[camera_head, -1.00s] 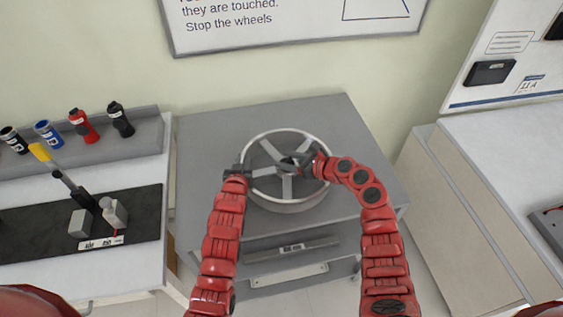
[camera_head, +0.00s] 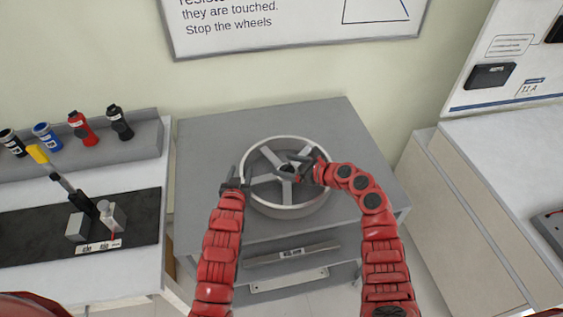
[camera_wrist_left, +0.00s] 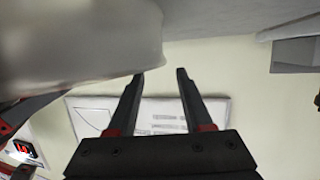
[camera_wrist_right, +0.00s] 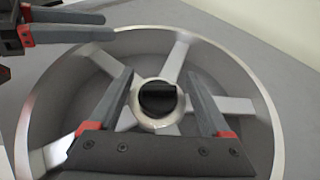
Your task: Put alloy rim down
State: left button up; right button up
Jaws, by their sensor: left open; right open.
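The alloy rim (camera_head: 290,207), a silver wheel with spokes and a dark hub, lies flat on the grey stand (camera_head: 335,125). My left gripper (camera_head: 234,184) is open at the rim's left edge. In the left wrist view its fingers (camera_wrist_left: 160,75) are apart with nothing between them, and the blurred rim side (camera_wrist_left: 80,45) is close by. My right gripper (camera_head: 300,162) is open above the rim. In the right wrist view its fingers (camera_wrist_right: 160,88) are spread on either side of the black hub cap (camera_wrist_right: 158,98), and I cannot tell whether they touch anything.
A bench on the left holds several coloured bottles (camera_head: 82,127) and a black mat (camera_head: 30,245) with a yellow-tipped tool (camera_head: 60,178). A white cabinet (camera_head: 470,220) stands on the right. The stand's top is clear around the rim.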

jog(key=shift+s+d, duration=0.1)
jog(key=shift+d, duration=0.05)
pick_arm(q)
jog(key=v, duration=0.8)
pick_arm(e)
jog(key=v, duration=1.1)
jog(key=shift+d+r, duration=0.2)
jog(key=shift+d, duration=0.05)
jog(key=shift+s, duration=0.15)
